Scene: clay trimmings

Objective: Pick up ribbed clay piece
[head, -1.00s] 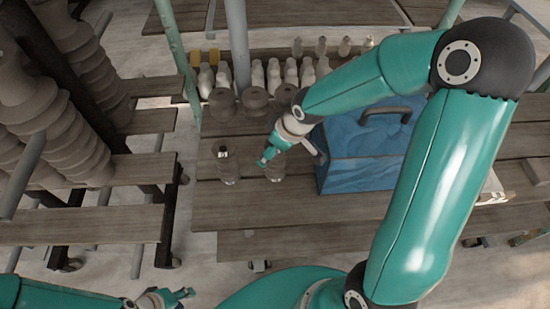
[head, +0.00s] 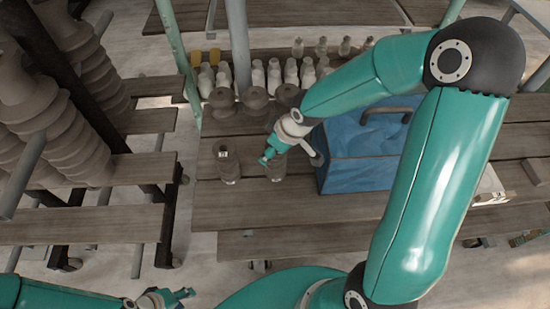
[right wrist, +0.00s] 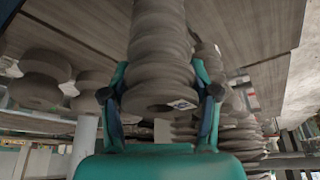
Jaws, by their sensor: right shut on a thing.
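The ribbed clay piece (right wrist: 158,60) is a grey-brown stack of rounded rings with a small white label on its end ring. It fills the upper middle of the right wrist view, between the two fingers of my right gripper (right wrist: 160,103), which are shut on it. In the head view the clay piece (head: 277,170) stands at the front of the wooden shelf, partly hidden by my right gripper (head: 269,156). I cannot tell whether it touches the boards. My left gripper (head: 187,293) is low at the left, away from the shelf, with its fingers apart and empty.
A similar labelled piece (head: 228,165) stands just left. Several round clay pieces (head: 255,99) and pale bottles (head: 274,76) stand behind. A blue box with a handle (head: 355,158) is close on the right. Bare shelf boards (head: 300,208) lie in front.

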